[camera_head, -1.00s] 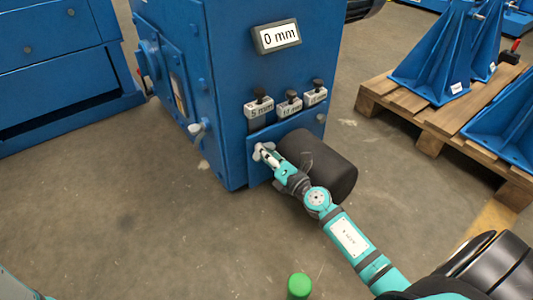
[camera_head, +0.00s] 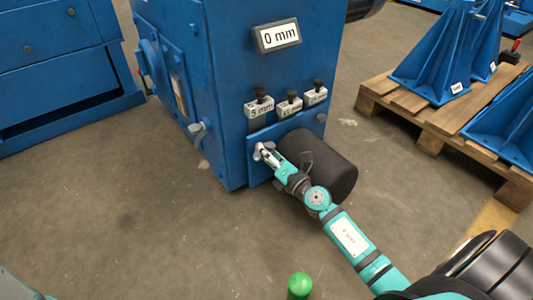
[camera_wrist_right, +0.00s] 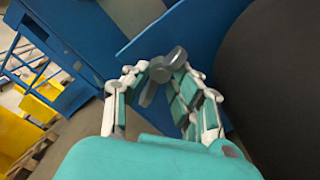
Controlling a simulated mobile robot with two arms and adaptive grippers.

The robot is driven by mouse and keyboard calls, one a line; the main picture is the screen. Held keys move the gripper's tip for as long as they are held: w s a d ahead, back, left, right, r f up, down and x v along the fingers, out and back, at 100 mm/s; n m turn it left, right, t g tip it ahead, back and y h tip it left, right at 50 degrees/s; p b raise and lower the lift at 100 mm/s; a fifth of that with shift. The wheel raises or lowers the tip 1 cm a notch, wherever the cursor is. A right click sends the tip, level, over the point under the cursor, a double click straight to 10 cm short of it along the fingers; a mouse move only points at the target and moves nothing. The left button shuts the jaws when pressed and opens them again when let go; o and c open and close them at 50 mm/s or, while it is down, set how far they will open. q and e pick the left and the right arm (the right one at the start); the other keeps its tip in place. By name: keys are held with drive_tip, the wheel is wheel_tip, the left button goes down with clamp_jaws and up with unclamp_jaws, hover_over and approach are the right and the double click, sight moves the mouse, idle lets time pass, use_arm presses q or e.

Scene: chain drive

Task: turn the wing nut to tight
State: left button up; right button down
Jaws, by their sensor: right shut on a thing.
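The grey metal wing nut (camera_wrist_right: 160,75) sits on the lower blue plate of the machine (camera_head: 229,105). In the wrist view one wing points up to the right and the other down to the left. My right gripper (camera_wrist_right: 165,78) is shut on the wing nut, with a finger on each side. In the head view the right gripper (camera_head: 266,153) reaches the plate beside the black cylinder and partly hides the nut. My left gripper is not in view.
A black cylinder (camera_head: 330,165) sticks out just right of my right gripper. Above are a "0 mm" display (camera_head: 277,36) and several labelled black knobs. A wooden pallet (camera_head: 440,115) with blue brackets stands right. The floor at left is clear.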

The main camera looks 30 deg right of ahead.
drive_tip(key=shift+d, duration=0.15)
drive_tip(key=c, duration=1.3)
unclamp_jaws()
drive_tip(key=shift+s+d, duration=0.15)
drive_tip(key=shift+s, duration=1.1)
drive_tip(key=shift+s+d, duration=0.2)
drive_tip(key=shift+s, duration=1)
drive_tip(key=shift+s+d, duration=0.15)
drive_tip(key=shift+s, duration=1.1)
